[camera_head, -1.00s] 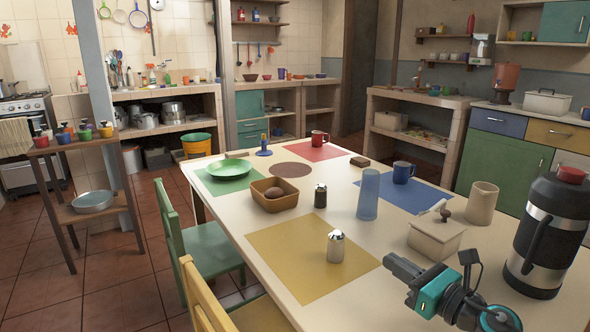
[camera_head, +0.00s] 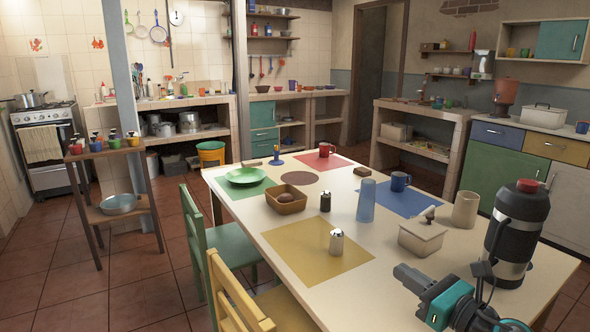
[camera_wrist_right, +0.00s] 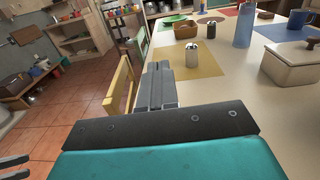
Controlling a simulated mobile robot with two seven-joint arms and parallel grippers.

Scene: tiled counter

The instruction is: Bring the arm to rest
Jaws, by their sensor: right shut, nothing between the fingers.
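My right gripper (camera_head: 410,276) is at the lower right of the head view, over the near edge of the table (camera_head: 300,270). It points left and away, and its fingers are together with nothing between them. In the right wrist view my right gripper (camera_wrist_right: 161,72) shows its fingers side by side, with the yellow mat (camera_wrist_right: 190,60) beyond them. It touches none of the objects on the table.
A lidded box (camera_head: 422,238), a salt shaker (camera_head: 336,242), a large flask (camera_head: 516,232) and a blue glass (camera_head: 366,202) stand near the right arm. A yellow chair (camera_head: 232,290) and a green chair (camera_head: 222,240) stand at the left side.

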